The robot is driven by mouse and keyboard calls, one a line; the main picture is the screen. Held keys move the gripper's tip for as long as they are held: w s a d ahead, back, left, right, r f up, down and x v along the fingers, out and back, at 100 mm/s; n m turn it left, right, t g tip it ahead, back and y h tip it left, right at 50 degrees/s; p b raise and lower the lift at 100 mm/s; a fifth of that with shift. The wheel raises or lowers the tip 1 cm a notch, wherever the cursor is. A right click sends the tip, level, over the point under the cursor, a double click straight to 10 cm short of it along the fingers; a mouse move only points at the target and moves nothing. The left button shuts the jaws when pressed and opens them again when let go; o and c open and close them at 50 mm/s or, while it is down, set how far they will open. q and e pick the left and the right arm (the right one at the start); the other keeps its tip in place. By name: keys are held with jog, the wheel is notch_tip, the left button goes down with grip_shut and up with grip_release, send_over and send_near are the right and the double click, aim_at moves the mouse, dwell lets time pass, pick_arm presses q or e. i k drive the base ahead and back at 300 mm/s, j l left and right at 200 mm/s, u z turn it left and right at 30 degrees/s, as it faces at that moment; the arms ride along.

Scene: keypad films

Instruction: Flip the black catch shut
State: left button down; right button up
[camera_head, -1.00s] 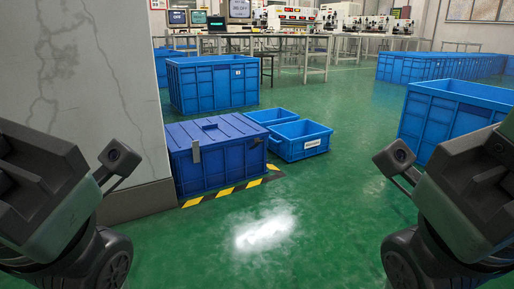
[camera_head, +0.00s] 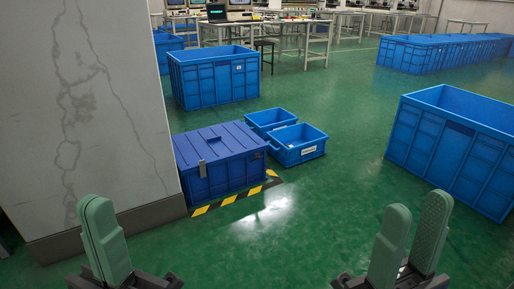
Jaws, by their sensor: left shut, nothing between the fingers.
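A dark blue lidded box (camera_head: 222,160) stands on the floor left of centre, against the pale pillar. Its lid is down. A small grey upright plate (camera_head: 202,168) shows on its front near the left end. I cannot make out a clearly black catch at this distance, nor whether one is open or shut. My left gripper (camera_head: 97,208) is at the lower left with its green fingers together, empty. My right gripper (camera_head: 417,207) is at the lower right with its green fingers apart, empty. Both are well short of the box.
The marbled pillar (camera_head: 85,110) fills the left side. Two small blue bins (camera_head: 298,150) stand right of the box, a large bin (camera_head: 213,82) behind, another (camera_head: 455,145) at right. Yellow-black floor tape (camera_head: 228,200) edges the box. Green floor (camera_head: 310,210) is clear ahead.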

aim_at(257, 156)
jog(key=i+l, duration=0.2)
jog(key=i, duration=0.6)
jog(key=i+l+z, duration=0.1)
jog(key=i, duration=0.75)
jog(key=i+l, duration=0.25)
jog(key=i, duration=0.55)
